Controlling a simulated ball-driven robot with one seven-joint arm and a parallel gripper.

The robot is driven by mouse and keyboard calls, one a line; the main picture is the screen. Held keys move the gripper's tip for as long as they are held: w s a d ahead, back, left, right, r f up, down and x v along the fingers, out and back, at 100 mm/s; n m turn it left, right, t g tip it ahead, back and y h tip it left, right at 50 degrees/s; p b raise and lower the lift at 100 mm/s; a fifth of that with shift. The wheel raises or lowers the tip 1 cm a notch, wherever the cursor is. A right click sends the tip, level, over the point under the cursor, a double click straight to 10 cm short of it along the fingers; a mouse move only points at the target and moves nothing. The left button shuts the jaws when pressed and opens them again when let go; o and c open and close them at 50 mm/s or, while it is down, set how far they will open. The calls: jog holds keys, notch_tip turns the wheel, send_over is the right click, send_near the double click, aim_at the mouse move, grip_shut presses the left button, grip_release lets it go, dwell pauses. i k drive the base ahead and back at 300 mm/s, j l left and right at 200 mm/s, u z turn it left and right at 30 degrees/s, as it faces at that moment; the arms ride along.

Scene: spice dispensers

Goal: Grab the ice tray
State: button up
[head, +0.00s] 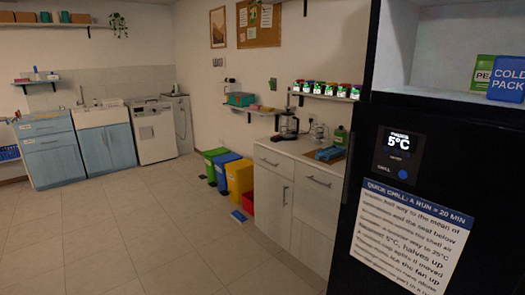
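I cannot make out an ice tray for certain in the head view. A small blue item (330,153) lies on the counter at centre right, too small to identify. A blue box marked "COLD PACK" (507,80) sits in the open upper compartment of the dark fridge (392,105) at the right. A green box marked "PEA" (482,72) is beside it, partly hidden. The rest of that compartment is cut off by the picture's edge. My gripper is not in view.
The counter (288,148) holds a coffee maker (289,124) and a green container (340,136). Several spice dispensers (320,88) line the shelf above. Green, blue and yellow bins (239,178) stand left of the counter.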

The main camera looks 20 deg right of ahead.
aim_at(329, 153)
jog(key=i+j, duration=0.1)
jog(key=i, duration=0.4)
jog(key=i+j, duration=0.15)
jog(key=i, duration=0.35)
jog(key=i+j+z, duration=0.2)
jog(key=i+z, duration=0.25)
jog(key=i+j+z, duration=0.85)
jog(key=k+l, duration=0.05)
jog(key=l, duration=0.05)
